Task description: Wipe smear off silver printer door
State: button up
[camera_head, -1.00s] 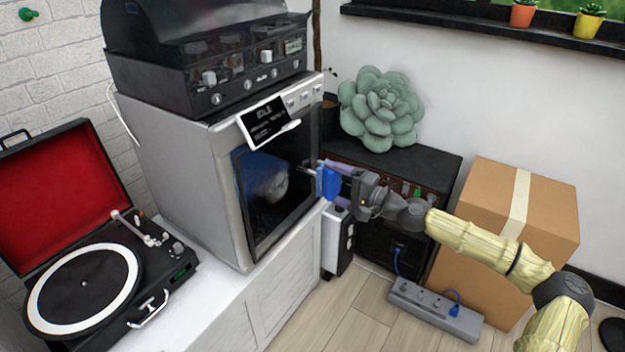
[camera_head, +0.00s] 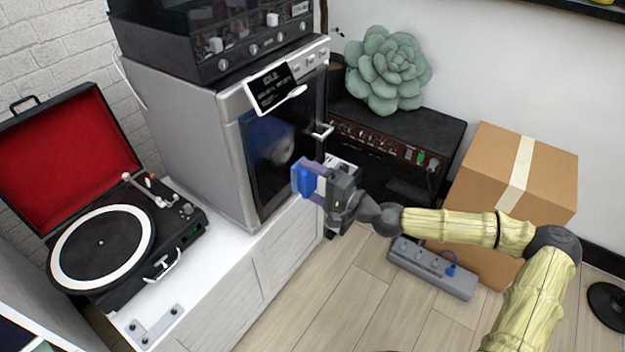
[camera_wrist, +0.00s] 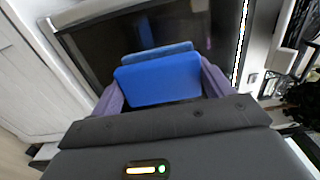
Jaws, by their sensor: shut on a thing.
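The silver printer (camera_head: 185,140) stands on a white cabinet, its dark glass door (camera_head: 262,190) closed and facing right. A pale, cloudy patch (camera_head: 284,150) shows in the door's middle; I cannot tell whether it is smear or reflection. A short handle (camera_head: 322,131) sticks out at the door's right edge. My gripper (camera_head: 311,181) is shut on a blue pad (camera_head: 301,180), in front of the door's lower right, below the handle. In the wrist view the blue pad (camera_wrist: 158,82) faces the dark glass, with a second blue shape beyond it, perhaps its reflection. Contact is unclear.
A black device (camera_head: 220,45) sits on top of the printer, and a tilted screen (camera_head: 270,88) hangs at its front. An open turntable (camera_head: 105,240) stands on the white cabinet (camera_head: 225,305). A black amplifier, cardboard box (camera_head: 490,165) and power strip (camera_head: 432,268) lie to the right.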

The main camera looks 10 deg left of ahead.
jog(key=shift+x, duration=2.85)
jog(key=shift+x, duration=0.95)
jog(key=shift+w+d+f+b, duration=0.1)
jog(key=shift+w+d+b, duration=0.2)
jog(key=shift+w, duration=0.25)
jog(key=shift+w+d+b, duration=0.2)
jog(key=shift+w+b, duration=0.2)
jog(key=shift+w, duration=0.15)
jog(key=shift+w+d+b, duration=0.3)
jog(key=shift+w+d, duration=0.05)
jog(key=shift+w, duration=0.35)
jog(key=shift+w+d+b, duration=0.25)
jog(key=shift+w+b, duration=0.1)
jog(key=shift+w, duration=0.3)
jog(key=shift+w+d+b, duration=0.25)
jog(key=shift+w+b, duration=0.05)
jog(key=shift+w, duration=0.3)
jog(key=shift+w+d+b, duration=0.2)
jog(key=shift+w+b, duration=0.15)
jog(key=shift+w, duration=0.3)
